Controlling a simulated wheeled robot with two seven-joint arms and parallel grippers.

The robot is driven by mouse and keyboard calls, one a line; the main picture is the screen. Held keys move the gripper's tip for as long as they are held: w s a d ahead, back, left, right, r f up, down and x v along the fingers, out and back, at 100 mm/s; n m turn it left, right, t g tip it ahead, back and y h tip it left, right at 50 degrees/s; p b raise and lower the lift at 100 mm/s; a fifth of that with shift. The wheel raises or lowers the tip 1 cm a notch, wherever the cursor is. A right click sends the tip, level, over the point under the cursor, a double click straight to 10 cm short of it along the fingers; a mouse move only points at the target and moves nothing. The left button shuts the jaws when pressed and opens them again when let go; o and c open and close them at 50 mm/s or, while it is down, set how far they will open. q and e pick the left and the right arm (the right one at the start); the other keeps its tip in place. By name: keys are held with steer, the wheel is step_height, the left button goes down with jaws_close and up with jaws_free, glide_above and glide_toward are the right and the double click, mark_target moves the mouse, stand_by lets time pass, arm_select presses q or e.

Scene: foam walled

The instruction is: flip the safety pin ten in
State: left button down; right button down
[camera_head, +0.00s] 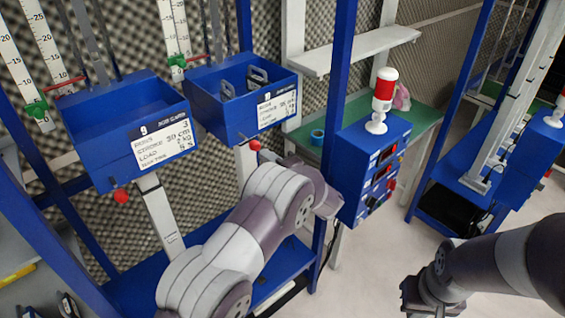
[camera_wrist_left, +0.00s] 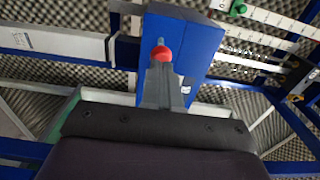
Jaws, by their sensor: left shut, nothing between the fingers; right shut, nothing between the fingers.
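Two blue boxes hang side by side in the head view, the left box (camera_head: 105,112) and the right box (camera_head: 212,110). Each has a white label and a red ball-ended pin below its front: the left pin (camera_head: 121,196) and the right pin (camera_head: 255,145). I cannot read which one is number ten. My left gripper (camera_wrist_left: 163,84) is shut and empty. In the left wrist view its fingertips point at a red ball (camera_wrist_left: 162,53) on a blue box (camera_wrist_left: 185,50); I cannot tell if they touch. My right gripper (camera_head: 420,294) is shut and empty at the lower right, away from the boxes.
A blue control box (camera_head: 372,165) with a red-and-white lamp (camera_head: 383,98) stands just right of my left wrist. Blue posts (camera_head: 339,80) and scale rulers (camera_head: 47,65) surround the boxes. A green table (camera_head: 425,119) is behind. Pale floor is open around my right gripper.

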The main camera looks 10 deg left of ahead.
arm_select(q)
steer(key=shift+x, duration=0.8)
steer(key=shift+w+a, duration=0.1)
steer(key=shift+a, duration=0.05)
arm_select(e)
steer(key=shift+r, duration=0.45)
